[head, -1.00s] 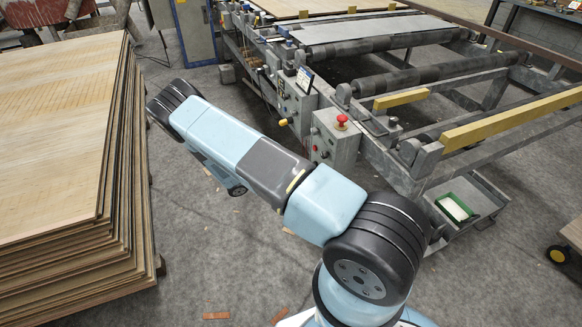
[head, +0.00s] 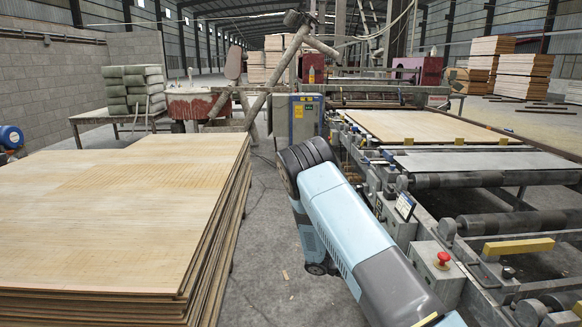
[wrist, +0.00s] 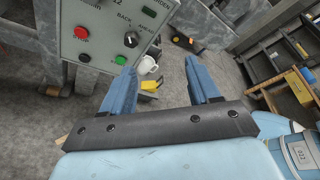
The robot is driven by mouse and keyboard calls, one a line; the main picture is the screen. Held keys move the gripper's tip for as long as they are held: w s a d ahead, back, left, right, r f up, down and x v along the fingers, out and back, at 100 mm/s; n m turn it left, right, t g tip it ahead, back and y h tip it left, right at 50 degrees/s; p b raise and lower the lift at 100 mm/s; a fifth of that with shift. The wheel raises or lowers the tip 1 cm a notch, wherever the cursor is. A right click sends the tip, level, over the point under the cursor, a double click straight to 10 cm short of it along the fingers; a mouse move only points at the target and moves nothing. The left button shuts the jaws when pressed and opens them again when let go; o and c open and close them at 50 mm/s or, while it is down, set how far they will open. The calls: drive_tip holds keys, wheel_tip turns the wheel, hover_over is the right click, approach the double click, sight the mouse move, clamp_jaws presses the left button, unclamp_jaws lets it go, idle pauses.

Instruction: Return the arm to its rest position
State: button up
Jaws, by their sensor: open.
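My arm (head: 345,225) reaches forward over the aisle between a veneer stack and a roller machine in the head view. Its gripper is hidden in that view. In the wrist view my gripper (wrist: 163,75) shows two blue fingers standing well apart, with nothing held between them. Beyond the fingers, a grey control panel (wrist: 103,35) with red, green and black controls fills the upper left. A small white cup-like thing (wrist: 147,65) shows in the gap, apart from the fingers.
The tall veneer stack (head: 110,215) stands left of my arm. The roller machine's control box with a red button (head: 443,258) is close on the right. A grey-blue cabinet (head: 297,122) stands ahead. Bare floor (head: 265,255) shows between stack and arm.

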drive_tip(key=s+r+m+y, duration=0.3)
drive_tip(key=s+r+m, duration=0.15)
drive_tip(key=r, duration=0.55)
drive_tip(key=s+a+r+m+y, duration=0.1)
drive_tip(key=s+r+m+y, duration=0.3)
drive_tip(key=r, duration=0.5)
drive_tip(key=s+r+m+y, duration=0.3)
drive_tip(key=r+m, duration=0.3)
drive_tip(key=r, duration=0.4)
drive_tip(key=s+a+r+m+t+y, duration=0.2)
drive_tip(key=s+r+m+t, duration=0.2)
drive_tip(key=s+r, duration=0.3)
drive_tip(key=s+a+r+m+t+y, duration=0.2)
drive_tip(key=s+r+m+t, duration=0.2)
drive_tip(key=s, duration=1)
wheel_tip(320, 180, up, 3)
drive_tip(key=shift+a+m+y, duration=0.25)
drive_tip(key=shift+m+y, duration=0.15)
drive_tip(key=shift+m, duration=0.85)
